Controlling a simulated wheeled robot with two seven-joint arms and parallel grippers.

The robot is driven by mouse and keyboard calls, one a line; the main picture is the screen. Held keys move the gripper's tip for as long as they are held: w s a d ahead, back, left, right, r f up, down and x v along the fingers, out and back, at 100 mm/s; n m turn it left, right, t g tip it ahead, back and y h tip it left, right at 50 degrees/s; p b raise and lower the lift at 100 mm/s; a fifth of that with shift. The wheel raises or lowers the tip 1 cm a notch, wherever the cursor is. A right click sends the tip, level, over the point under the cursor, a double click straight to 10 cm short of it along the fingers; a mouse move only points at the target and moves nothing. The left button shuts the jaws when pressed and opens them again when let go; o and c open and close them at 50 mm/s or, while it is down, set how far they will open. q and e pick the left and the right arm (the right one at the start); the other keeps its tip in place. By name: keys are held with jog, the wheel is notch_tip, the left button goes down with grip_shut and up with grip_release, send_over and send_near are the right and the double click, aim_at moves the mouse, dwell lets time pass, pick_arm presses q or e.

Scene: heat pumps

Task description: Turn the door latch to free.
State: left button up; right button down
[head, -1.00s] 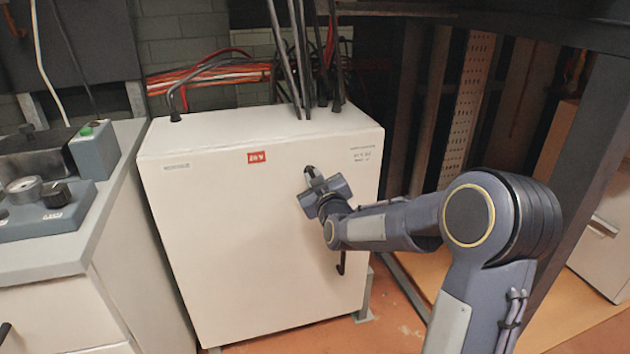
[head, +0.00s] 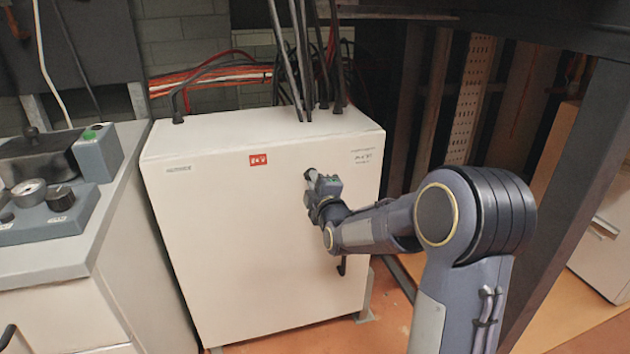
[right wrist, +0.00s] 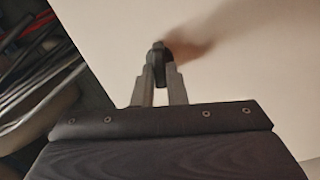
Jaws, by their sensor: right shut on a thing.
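The black door latch (right wrist: 159,48) is on the front door of a white cabinet (head: 240,240). In the right wrist view it sits between my gripper's two fingertips. My right gripper (right wrist: 160,72) is shut on the latch, close against the door. In the head view the right gripper (head: 313,178) is at the upper right of the door and mostly hides the latch. The latch's exact angle is hard to tell. My left gripper is not in view.
A dark handle (head: 342,266) shows low on the door below my right wrist. Dark conduits (head: 300,60) rise from the cabinet top. A grey-topped bench (head: 75,255) with gauges stands at the left. A dark post (head: 565,210) is at the right.

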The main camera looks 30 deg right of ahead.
jog(key=shift+n, duration=1.3)
jog(key=shift+f, duration=0.1)
jog(key=c, duration=1.5)
grip_release()
jog(key=shift+o, duration=0.2)
jog(key=p+v, duration=0.1)
jog(key=v, duration=0.6)
jog(key=shift+s+a+p, duration=0.15)
jog(key=shift+s+p, duration=0.25)
